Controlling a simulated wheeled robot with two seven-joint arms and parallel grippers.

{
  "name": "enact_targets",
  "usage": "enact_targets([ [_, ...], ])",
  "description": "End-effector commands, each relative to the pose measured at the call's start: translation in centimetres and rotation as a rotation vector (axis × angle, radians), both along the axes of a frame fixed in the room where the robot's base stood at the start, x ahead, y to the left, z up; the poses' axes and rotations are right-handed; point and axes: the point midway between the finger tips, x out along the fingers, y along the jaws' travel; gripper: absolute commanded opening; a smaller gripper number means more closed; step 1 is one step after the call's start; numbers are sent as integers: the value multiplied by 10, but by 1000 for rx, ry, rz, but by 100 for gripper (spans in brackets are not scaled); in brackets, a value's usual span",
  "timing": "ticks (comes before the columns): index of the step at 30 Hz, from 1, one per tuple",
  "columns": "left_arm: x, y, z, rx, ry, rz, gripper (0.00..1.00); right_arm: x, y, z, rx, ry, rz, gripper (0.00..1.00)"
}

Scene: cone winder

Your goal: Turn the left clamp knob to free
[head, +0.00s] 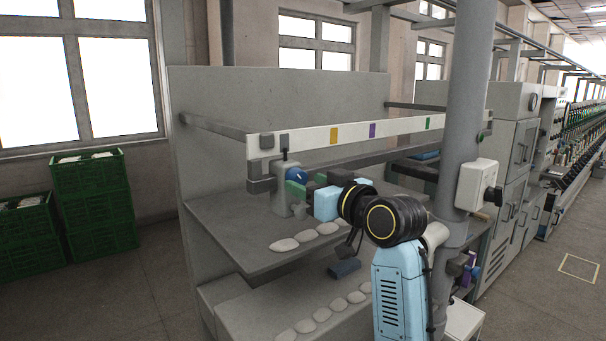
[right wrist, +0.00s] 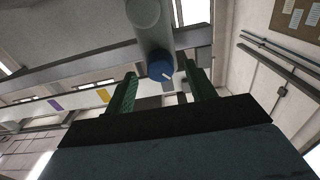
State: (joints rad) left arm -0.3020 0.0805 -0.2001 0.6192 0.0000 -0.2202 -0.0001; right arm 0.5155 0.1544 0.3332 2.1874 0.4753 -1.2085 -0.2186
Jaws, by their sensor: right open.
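The left clamp knob (right wrist: 160,71) is blue with a white mark on its face, on the end of a grey cylindrical housing. In the head view the blue knob (head: 297,174) shows at the left end of the winder, just beyond my right gripper (head: 296,187). In the right wrist view the green fingers of my right gripper (right wrist: 163,88) are spread, one on each side of the knob, with gaps visible. I cannot tell whether the fingertips reach around it. The gripper holds nothing. My left gripper is not in view.
A white rail (head: 350,132) with coloured tags runs above the knob. A grey shelf (head: 225,232) below carries several pale pieces. A grey post (head: 466,110) with a switch box (head: 476,184) stands right of my arm. Green crates (head: 95,215) stand on the floor at left.

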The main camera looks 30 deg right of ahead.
Motion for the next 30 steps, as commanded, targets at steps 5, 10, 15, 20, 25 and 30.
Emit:
enact_targets([
  [5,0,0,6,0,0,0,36,20,2,1,1,0,1,55],
  [10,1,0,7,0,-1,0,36,26,2,0,-1,0,0,55],
  [15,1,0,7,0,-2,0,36,26,2,0,-1,0,0,55],
  [20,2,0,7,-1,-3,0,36,26,2,0,-1,0,0,41],
  [25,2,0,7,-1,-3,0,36,26,2,0,0,0,0,18],
  [30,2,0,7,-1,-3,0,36,25,2,0,2,0,0,10],
])
